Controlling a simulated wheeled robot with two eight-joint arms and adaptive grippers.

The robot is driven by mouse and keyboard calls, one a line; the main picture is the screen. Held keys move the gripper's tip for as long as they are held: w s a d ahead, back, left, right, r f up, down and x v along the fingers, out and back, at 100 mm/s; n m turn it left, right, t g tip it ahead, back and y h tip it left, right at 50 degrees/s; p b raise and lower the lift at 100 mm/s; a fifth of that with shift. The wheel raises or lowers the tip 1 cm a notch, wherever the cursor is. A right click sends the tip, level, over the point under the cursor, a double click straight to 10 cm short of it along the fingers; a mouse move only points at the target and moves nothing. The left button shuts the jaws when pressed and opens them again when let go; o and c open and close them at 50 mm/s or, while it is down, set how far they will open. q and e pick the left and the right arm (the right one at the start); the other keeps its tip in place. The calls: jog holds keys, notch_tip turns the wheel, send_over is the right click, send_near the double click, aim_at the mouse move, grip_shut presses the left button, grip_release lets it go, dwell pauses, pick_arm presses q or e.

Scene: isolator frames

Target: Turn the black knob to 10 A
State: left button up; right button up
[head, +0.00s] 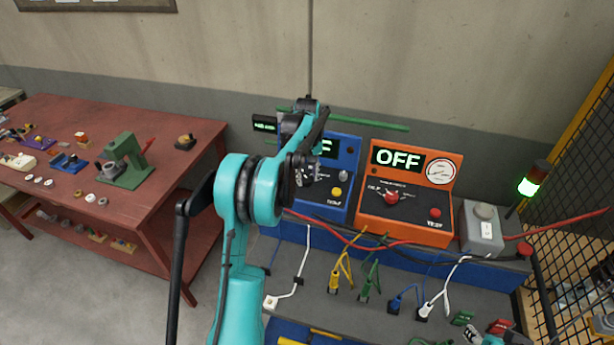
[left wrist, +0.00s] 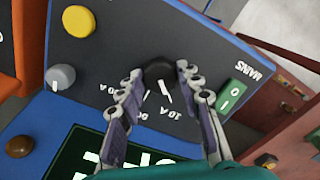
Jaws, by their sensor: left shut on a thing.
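The black knob (left wrist: 159,71) sits on the dark face of the blue unit (head: 346,148), which also fills much of the left wrist view (left wrist: 110,55). My left gripper (head: 303,172) has its fingers on either side of the knob, and in the left wrist view (left wrist: 160,80) they are closed on it. Several white scale marks lie beside the knob. The "10 A" label (left wrist: 183,112) is readable, while other labels are partly covered by the fingers. I cannot tell surely which mark the knob points to. My left arm hides the knob in the head view.
A green mains switch (left wrist: 233,97), yellow button (left wrist: 78,20) and grey knob (left wrist: 60,77) share the panel. An orange unit (head: 450,215) reading OFF stands to the right, then a grey box (head: 484,233). Cables cross in front. A red table (head: 60,120) is at left.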

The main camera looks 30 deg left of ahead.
aim_at(307, 179)
dwell(0.3)
pick_arm(q)
jog(key=o, duration=1.2)
jog(key=shift+c, duration=0.2)
notch_tip(307, 179, up, 12)
